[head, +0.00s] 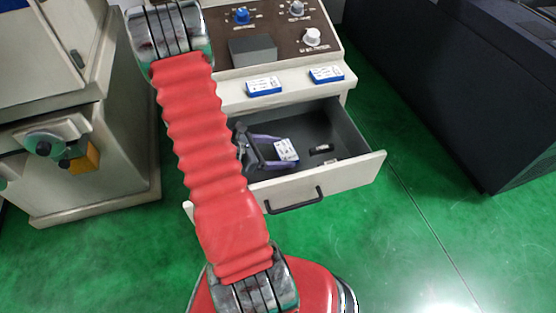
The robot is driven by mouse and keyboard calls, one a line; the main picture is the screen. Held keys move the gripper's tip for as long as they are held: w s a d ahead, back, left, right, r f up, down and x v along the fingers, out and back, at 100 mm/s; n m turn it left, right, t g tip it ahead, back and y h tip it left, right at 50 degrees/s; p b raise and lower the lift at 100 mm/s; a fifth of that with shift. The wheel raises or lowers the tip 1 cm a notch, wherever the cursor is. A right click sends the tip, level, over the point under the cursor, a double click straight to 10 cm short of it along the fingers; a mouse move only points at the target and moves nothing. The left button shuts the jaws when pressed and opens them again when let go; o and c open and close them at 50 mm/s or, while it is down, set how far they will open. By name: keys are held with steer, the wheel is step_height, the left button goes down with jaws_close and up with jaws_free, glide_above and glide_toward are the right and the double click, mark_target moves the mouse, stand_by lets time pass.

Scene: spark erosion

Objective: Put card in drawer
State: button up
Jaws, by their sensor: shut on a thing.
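The drawer (363,171) stands open below a control panel cabinet, with a pale front and a dark handle. My gripper (280,158) is inside the drawer opening, partly hidden behind my red arm. It is shut on a white card with blue marks (287,150), held within the drawer's outline. I cannot tell whether the card touches the drawer floor. Two more white and blue cards lie on the ledge above the drawer, one in the middle (264,86) and one to the right (326,74).
A small dark object (321,149) lies in the drawer. A control panel with knobs (311,36) is above the ledge. A beige machine (85,155) stands left and a dark cabinet (455,95) right. Green floor (420,240) is clear at the front right.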

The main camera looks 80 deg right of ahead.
steer(key=shift+f, duration=1.65)
steer(key=o, duration=1.2)
steer(key=v, duration=1.2)
steer(key=shift+w, duration=0.1)
